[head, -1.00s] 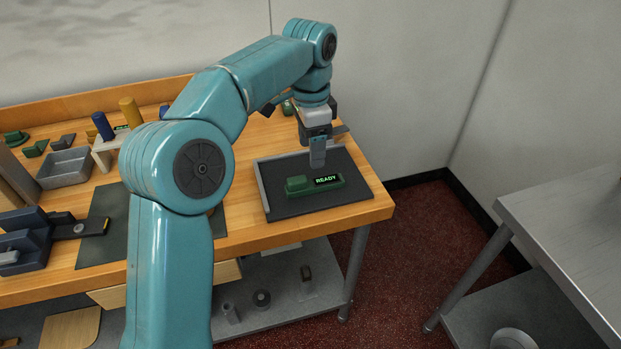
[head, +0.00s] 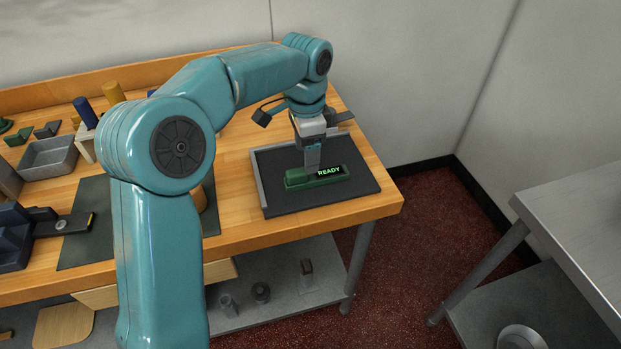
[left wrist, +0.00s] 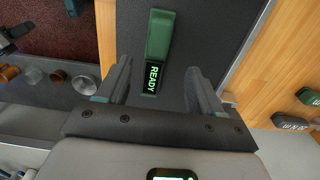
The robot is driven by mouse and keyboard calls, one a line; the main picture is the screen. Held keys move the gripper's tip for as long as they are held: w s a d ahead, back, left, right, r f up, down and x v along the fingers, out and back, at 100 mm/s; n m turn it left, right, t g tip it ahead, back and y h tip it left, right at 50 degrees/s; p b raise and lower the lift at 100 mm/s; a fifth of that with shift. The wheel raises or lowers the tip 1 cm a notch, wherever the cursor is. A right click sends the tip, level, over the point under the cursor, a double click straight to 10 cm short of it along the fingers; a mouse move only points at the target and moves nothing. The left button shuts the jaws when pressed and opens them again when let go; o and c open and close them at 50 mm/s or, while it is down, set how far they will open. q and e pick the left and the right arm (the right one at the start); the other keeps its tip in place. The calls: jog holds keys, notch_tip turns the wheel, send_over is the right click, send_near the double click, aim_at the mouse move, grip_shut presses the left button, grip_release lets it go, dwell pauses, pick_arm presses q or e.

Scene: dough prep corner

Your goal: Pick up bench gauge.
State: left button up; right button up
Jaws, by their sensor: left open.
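The bench gauge (head: 297,181), a green bar with a lit READY display, lies flat on the dark tray (head: 345,198) at the right end of the wooden bench. My left gripper (head: 313,170) points down over the gauge, and its fingers hide part of the gauge's middle in the head view. In the left wrist view the gauge (left wrist: 160,35) lies ahead, its display end between the two spread fingers of the left gripper (left wrist: 159,66). The jaws are open, with visible gaps on both sides. My right gripper is not in view.
The tray has a raised grey edge (head: 259,182) on its left. Further left are a grey bin (head: 48,158), blue (head: 85,112) and yellow (head: 113,92) cylinders and a dark blue fixture (head: 14,236). A grey metal table (head: 585,215) stands apart at right.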

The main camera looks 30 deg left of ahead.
pick_arm(q)
jog(key=shift+w+f, duration=0.2)
jog(key=shift+f, duration=0.65)
jog(key=f, duration=0.4)
jog(key=shift+s+d+f, duration=0.15)
jog(key=shift+s+f, duration=0.05)
jog(key=shift+s, duration=0.2)
jog(key=shift+w+f, duration=0.1)
jog(key=shift+f, duration=0.05)
jog(key=shift+c, duration=0.3)
grip_shut()
notch_tip(320, 180, up, 20)
jog(key=p, duration=0.3)
jog(key=shift+p, duration=0.35)
